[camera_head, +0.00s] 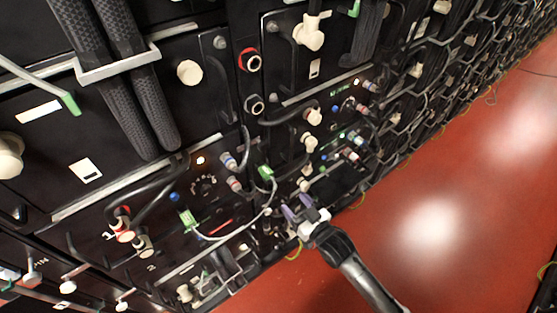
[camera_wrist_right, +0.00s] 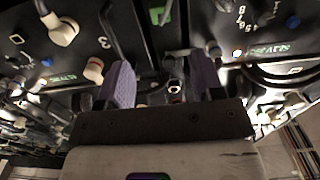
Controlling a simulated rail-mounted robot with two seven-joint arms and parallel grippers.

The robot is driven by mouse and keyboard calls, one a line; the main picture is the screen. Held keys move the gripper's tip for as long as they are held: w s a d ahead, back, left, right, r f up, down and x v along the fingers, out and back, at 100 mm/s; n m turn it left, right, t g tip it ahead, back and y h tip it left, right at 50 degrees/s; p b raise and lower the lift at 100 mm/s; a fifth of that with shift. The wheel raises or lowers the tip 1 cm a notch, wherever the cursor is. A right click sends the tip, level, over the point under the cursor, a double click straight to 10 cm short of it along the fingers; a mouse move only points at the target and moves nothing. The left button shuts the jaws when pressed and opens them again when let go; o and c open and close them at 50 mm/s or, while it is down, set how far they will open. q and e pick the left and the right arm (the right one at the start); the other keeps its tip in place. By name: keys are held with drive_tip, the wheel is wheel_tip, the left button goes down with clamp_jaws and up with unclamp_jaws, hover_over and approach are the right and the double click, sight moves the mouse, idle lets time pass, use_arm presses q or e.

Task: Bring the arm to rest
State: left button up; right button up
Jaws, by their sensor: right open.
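My right gripper (camera_head: 299,212) is at the lower middle of the head view, close in front of the black battery rack. Its two purple-padded fingers also show in the right wrist view (camera_wrist_right: 163,82). They stand apart with nothing held between them. Behind the gap are dark panel fittings and a small pale connector. My right arm (camera_head: 352,268) comes up from the lower right over the red floor. My left gripper does not show. Whether the fingertips touch the panel I cannot tell.
The black rack fills the left and centre, with white knobs (camera_head: 190,72), red-ringed sockets (camera_head: 249,60) and cables standing out from it. A grey cable with a green plug (camera_head: 266,172) hangs near the gripper. The red floor (camera_head: 460,190) to the right is clear.

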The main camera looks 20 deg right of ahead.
wheel_tip(320, 180, down, 5)
drive_tip(key=s+d+g+h, duration=0.1)
drive_tip(key=s+g+h, duration=0.1)
drive_tip(key=g, duration=0.3)
drive_tip(key=s+r+g+h, duration=0.3)
drive_tip(key=s+g, duration=0.3)
drive_tip(key=s, duration=1.1)
drive_tip(key=s+f+m+g, duration=0.1)
drive_tip(key=s+f+g, duration=0.3)
drive_tip(key=s, duration=0.8)
wheel_tip(320, 180, up, 22)
drive_tip(key=t+p, duration=0.1)
drive_tip(key=p, duration=2.2)
drive_tip(key=shift+a+r+y, duration=0.15)
drive_tip(key=shift+a+y, duration=0.15)
